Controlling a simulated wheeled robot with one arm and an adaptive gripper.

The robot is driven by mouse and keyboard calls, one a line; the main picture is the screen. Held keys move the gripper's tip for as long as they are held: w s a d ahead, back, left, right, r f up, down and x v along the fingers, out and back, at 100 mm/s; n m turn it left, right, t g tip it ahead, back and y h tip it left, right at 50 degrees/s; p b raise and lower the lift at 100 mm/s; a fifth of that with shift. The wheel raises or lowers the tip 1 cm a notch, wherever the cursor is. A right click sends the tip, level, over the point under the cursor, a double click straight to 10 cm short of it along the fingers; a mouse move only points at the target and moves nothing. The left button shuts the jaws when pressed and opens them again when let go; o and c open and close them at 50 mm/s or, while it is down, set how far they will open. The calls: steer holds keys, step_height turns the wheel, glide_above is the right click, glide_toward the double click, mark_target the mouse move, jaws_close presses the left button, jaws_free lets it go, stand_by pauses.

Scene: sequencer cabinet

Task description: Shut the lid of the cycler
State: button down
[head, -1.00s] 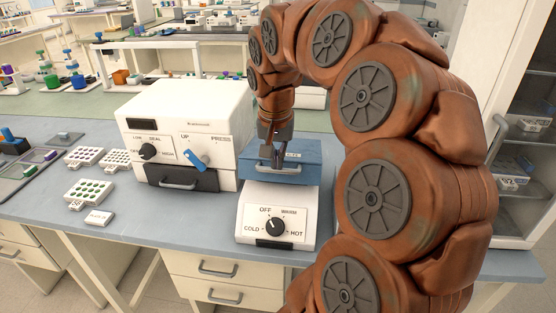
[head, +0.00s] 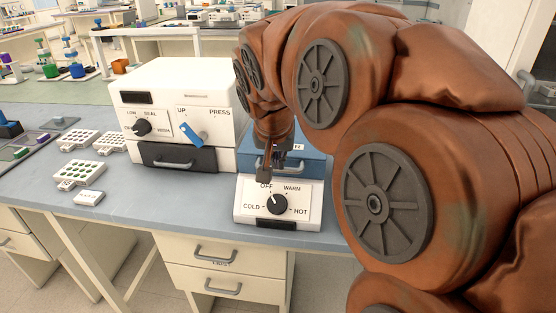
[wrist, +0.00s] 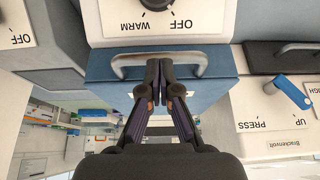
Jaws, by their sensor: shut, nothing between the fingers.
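The cycler (head: 305,203) is a white box with a dial reading OFF, WARM, HOT and COLD. Its blue lid (head: 310,165) lies low over the body behind the dial panel; I cannot tell if it is fully seated. My gripper (head: 266,172) is over the lid's front left part and partly covers it. In the wrist view the shut, empty fingertips (wrist: 160,68) overlap the lid's grey bar handle (wrist: 118,66); contact is unclear. The blue lid (wrist: 215,92) fills the middle there. My arm hides the lid's right side in the head view.
A white sealer (head: 180,92) with a blue lever (head: 190,134) and dark drawer stands close on the left. White well racks (head: 78,173) and a small white box (head: 89,198) lie farther left. The bench front between them is clear.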

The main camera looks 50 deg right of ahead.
steer(key=shift+f, duration=0.1)
stand_by(0.3)
steer(key=r, duration=0.3)
steer(key=r+p, duration=0.1)
steer(key=shift+w+d+r, duration=0.15)
steer(key=shift+w+d, duration=0.15)
steer(key=shift+d, duration=0.05)
steer(key=b+v, duration=0.1)
steer(key=v, duration=0.9)
steer(key=shift+d, duration=0.1)
steer(key=s+a+f+n+g+y+p, duration=0.2)
steer(key=a+f+n+y+p, duration=0.3)
steer(key=a+f, duration=0.6)
steer(key=s+a+f+n+g+p, duration=0.2)
steer(key=s+a+f+n, duration=0.4)
steer(key=s+a+f, duration=0.2)
steer(key=shift+s+a+f+g+h+p, duration=0.2)
steer(key=shift+s+a+g+h+p, duration=0.2)
steer(key=shift+s+a, duration=0.6)
steer(key=shift+s+d, duration=0.25)
